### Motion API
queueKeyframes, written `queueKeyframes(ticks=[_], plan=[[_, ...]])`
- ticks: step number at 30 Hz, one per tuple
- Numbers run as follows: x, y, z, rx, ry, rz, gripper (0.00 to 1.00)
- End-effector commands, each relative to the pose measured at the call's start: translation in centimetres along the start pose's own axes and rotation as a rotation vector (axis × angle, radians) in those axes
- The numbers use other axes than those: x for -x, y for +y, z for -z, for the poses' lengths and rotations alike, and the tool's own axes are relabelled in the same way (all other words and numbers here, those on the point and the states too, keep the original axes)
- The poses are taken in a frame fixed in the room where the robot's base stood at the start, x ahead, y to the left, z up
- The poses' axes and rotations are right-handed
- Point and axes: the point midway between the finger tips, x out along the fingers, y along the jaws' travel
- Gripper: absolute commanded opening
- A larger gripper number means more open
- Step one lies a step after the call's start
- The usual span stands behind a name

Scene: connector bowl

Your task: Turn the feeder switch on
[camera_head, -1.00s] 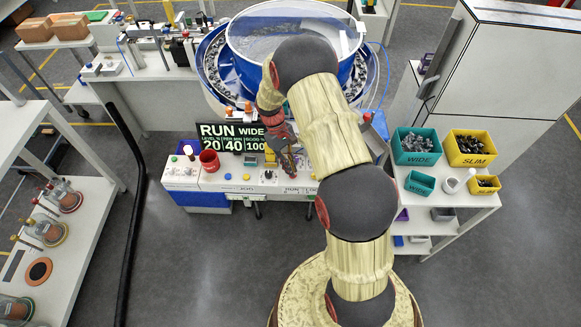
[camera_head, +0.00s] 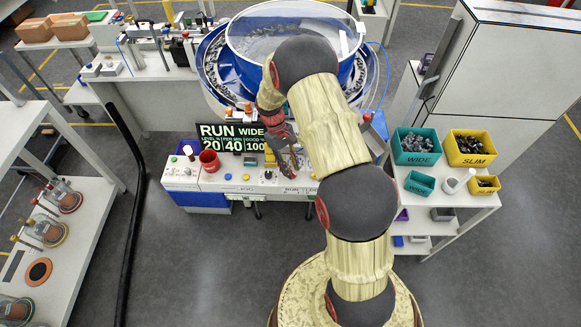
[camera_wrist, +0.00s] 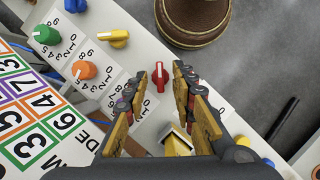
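In the wrist view a red turn switch (camera_wrist: 160,77) with a white pointer mark stands on the pale control panel (camera_wrist: 132,52). It shows between the tips of my gripper (camera_wrist: 158,80), which is open with a finger on each side. I cannot tell how far the tips are above it. No readable label marks it as the feeder switch. In the head view my gripper (camera_head: 290,165) hangs over the right part of the front panel (camera_head: 212,182), and its fingers hide part of the panel.
Yellow (camera_wrist: 115,38), orange (camera_wrist: 84,70), green (camera_wrist: 46,34) and blue knobs with number scales sit near the red switch. A number board (camera_wrist: 35,115) lies left of my fingers. A yellow block (camera_wrist: 177,142) is below them. The blue feeder bowl (camera_head: 235,85) stands behind the panel.

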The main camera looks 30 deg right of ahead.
Motion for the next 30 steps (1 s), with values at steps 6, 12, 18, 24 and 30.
queueKeyframes(ticks=[6,12,18,24,30], plan=[[0.8,0.0,0.1,0.000,0.002,-0.001,0.26],[4.2,0.0,0.1,0.000,0.004,-0.002,0.26],[8.3,0.0,0.1,0.001,0.002,-0.002,0.26],[11.0,0.0,0.1,0.000,0.001,0.000,0.26],[12.0,0.0,0.1,0.000,0.000,0.000,0.26]])
